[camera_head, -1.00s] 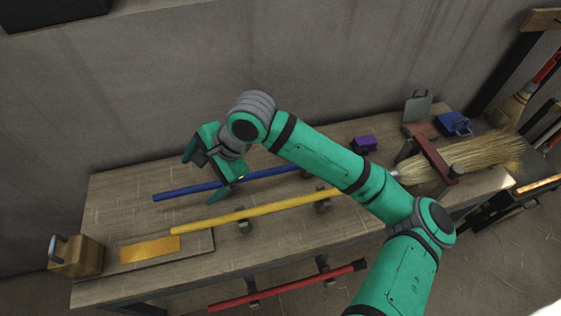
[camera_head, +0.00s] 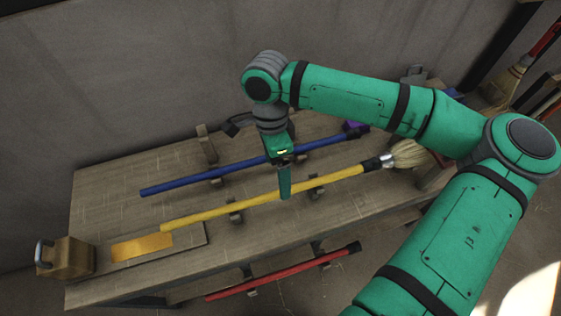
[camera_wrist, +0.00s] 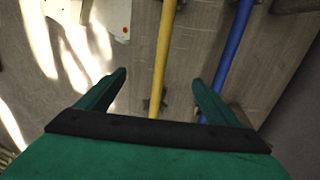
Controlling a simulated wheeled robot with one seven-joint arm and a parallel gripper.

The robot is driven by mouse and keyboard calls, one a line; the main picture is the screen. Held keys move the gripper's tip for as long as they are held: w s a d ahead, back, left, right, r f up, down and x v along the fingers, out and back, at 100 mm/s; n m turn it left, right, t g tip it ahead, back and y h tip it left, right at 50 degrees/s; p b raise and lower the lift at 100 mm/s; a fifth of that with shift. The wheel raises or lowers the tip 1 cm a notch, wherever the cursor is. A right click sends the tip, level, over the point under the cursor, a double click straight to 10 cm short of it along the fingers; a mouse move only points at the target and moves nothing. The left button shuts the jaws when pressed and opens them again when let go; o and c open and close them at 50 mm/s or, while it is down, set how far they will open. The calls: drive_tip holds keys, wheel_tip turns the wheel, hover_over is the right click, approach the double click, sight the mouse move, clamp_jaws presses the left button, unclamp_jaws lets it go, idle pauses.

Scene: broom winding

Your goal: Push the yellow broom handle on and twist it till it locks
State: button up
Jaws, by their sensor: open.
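The yellow handle (camera_head: 250,202) lies slantwise along the bench on small supports. Its black right end (camera_head: 373,163) is close to or at the metal collar of the straw broom head (camera_head: 406,154); I cannot tell how far it is on. My arm hides much of the broom head. My gripper (camera_head: 285,192) points down over the middle of the yellow handle. In the wrist view, my gripper (camera_wrist: 158,80) is open and empty, with the yellow handle (camera_wrist: 162,60) running between its spread fingers. The height above the handle is unclear.
A blue handle (camera_head: 205,178) lies behind the yellow one, just outside one finger. A red handle (camera_head: 285,277) is held below the bench front. A wooden block (camera_head: 68,258) and an orange plate (camera_head: 142,247) are at the bench's left. The bench's front middle is clear.

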sight(278, 190)
drive_tip(key=x, duration=0.6)
drive_tip(key=shift+s+f, duration=0.1)
drive_tip(key=shift+x, duration=1.4)
drive_tip(key=shift+f, duration=0.5)
drive_tip(key=shift+a, duration=0.15)
clamp_jaws()
